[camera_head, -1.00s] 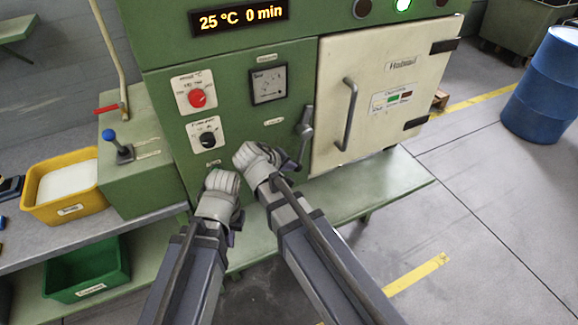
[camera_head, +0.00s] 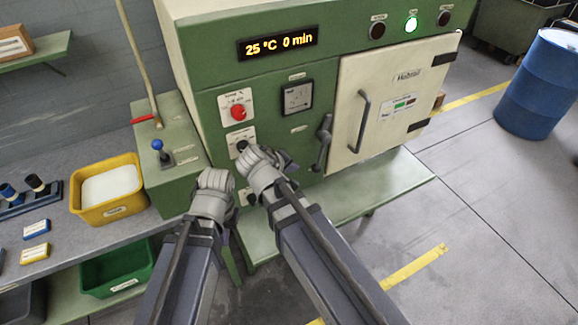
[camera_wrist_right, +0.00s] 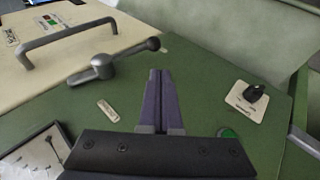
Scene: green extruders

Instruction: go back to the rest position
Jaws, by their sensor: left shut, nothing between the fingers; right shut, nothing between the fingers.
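My left gripper (camera_head: 215,182) is in front of the lower left of the green machine (camera_head: 290,75), shut and empty. Its fingertips are mostly hidden behind the wrist. My right gripper (camera_head: 262,165) is just right of it, before the machine's control panel, partly covering the black knob (camera_head: 243,146). In the right wrist view the right gripper's fingers (camera_wrist_right: 157,92) are together with nothing between them, over the green panel between the lever handle (camera_wrist_right: 105,68) and the black knob (camera_wrist_right: 253,93). I cannot tell the exact gap to the panel.
The cream door (camera_head: 400,95) with its bar handle (camera_head: 361,118) is closed. A yellow bin (camera_head: 103,213) and a green bin (camera_head: 117,268) stand at the left. A blue drum (camera_head: 540,85) stands at the far right. The floor at the lower right is clear.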

